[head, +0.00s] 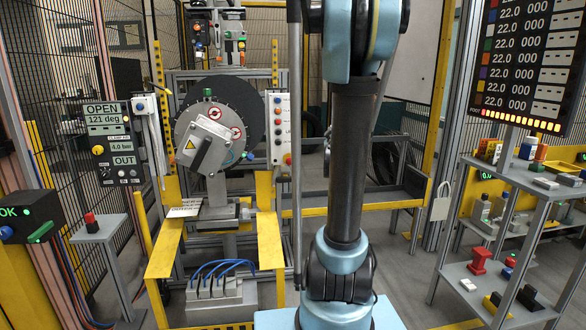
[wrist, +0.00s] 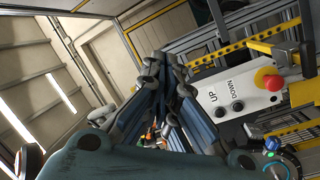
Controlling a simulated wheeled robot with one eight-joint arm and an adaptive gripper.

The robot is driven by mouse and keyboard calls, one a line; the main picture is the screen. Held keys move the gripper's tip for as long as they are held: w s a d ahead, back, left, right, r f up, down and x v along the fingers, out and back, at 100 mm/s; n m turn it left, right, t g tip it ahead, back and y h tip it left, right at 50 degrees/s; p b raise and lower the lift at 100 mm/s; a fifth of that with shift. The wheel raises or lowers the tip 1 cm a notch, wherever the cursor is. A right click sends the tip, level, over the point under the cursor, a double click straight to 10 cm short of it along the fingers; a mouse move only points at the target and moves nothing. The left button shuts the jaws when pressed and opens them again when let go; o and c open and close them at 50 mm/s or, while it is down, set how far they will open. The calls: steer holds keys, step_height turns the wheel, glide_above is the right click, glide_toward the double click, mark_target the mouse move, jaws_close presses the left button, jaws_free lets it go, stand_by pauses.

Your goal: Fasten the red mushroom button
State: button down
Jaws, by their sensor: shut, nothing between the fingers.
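In the wrist view, a red mushroom button (wrist: 268,78) with a yellow collar sits at one end of a pale control panel (wrist: 238,98), near dark UP and DOWN buttons. My gripper (wrist: 168,60) shows in the middle of the wrist view, its dark fingers shut and empty. The red button is to the right of the fingers and apart from them. In the head view, a small red-orange button (head: 287,158) shows near the bottom of a white panel (head: 280,130). My gripper is out of the head view. Whether the button is loose cannot be told.
A tyre clamp with a large dark disc (head: 252,110) stands behind yellow rails (head: 270,245). A separate red-topped button (head: 90,219) stands on a small grey pedestal at the left. Shelves (head: 515,180) with small parts stand at the right. A display (head: 108,120) reads OPEN, 121 deg.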

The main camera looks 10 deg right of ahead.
mark_target(290, 161)
steer(key=w+a+f+n+t+y, duration=0.2)
steer(key=w+a+f+n+y, duration=0.15)
steer(key=w+n+y, duration=0.45)
steer(key=s+a+f+n+g+y, duration=0.2)
steer(key=f+n+g+y, duration=0.1)
steer(key=f+n, duration=0.3)
steer(key=s+a+f+n+g+y, duration=0.2)
steer(key=f+n+g+y, duration=0.2)
steer(key=f, duration=0.4)
steer(key=shift+s+f+n+y, duration=0.4)
steer(key=shift+n+y, duration=0.5)
steer(key=shift+y, duration=0.1)
steer(key=w+d+x, duration=0.2)
steer(key=x, duration=1)
steer(key=shift+w+a+f, duration=0.15)
steer(key=shift+w+a, duration=0.1)
steer(key=shift+a, duration=0.1)
